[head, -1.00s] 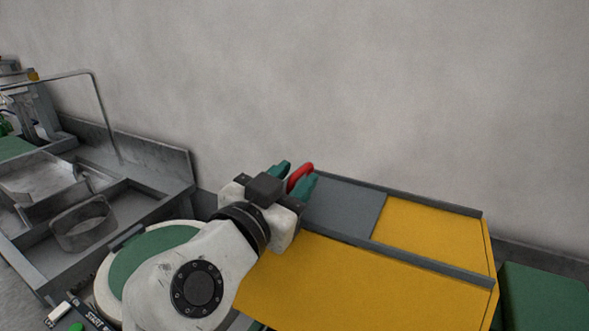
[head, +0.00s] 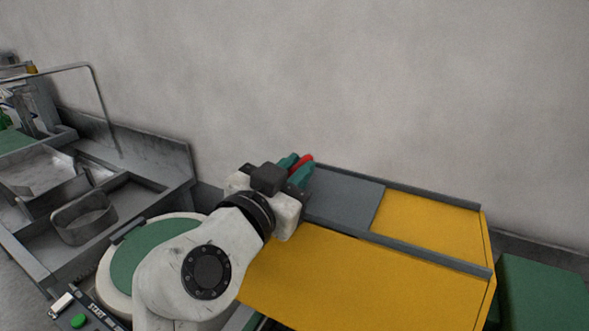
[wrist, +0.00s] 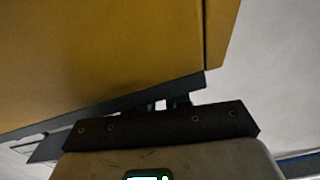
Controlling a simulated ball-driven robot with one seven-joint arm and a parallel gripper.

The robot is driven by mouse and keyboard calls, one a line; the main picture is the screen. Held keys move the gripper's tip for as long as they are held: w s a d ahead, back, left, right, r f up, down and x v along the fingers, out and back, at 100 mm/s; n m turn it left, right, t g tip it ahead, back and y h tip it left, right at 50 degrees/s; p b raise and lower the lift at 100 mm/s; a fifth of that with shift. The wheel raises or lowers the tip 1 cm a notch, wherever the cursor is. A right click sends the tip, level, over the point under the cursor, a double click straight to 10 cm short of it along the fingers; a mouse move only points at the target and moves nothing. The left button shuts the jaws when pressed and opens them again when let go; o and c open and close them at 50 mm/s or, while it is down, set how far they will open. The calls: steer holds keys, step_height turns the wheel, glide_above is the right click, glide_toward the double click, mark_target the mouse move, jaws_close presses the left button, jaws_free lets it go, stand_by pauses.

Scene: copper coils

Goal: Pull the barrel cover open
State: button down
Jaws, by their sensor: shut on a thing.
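The barrel cover (head: 345,200) is a grey flat panel lying between two dark rails on top of a yellow box. Its red handle (head: 304,160) stands at the cover's left end. My gripper (head: 299,168), with green fingers, is shut on the red handle; only the handle's top shows between the fingers. In the wrist view the gripper's dark mount (wrist: 160,130) fills the lower middle, and the fingertips and handle are mostly hidden.
The yellow box (head: 360,275) fills the lower right, with a bare yellow top right of the cover. A green block (head: 540,290) stands at its right. A round green-topped stand (head: 150,250) and a metal sink-like unit (head: 120,150) are at left. A wall is behind.

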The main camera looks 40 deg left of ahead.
mark_target(387, 226)
steer(key=shift+a, duration=0.1)
steer(key=w+d, duration=0.1)
steer(key=d, duration=0.3)
steer(key=w+d, duration=0.1)
steer(key=d, duration=0.4)
steer(key=w+d+p, duration=0.1)
steer(key=d, duration=0.4)
steer(key=shift+w+d+r, duration=0.1)
steer(key=shift+w, duration=0.05)
steer(key=c, duration=1.2)
jaws_free()
steer(key=shift+o, duration=0.2)
steer(key=shift+s+b, duration=0.3)
steer(key=shift+s, duration=0.2)
steer(key=b+v, duration=0.2)
steer(key=v, duration=0.7)
steer(key=shift+s+d, duration=0.2)
steer(key=shift+s, duration=0.15)
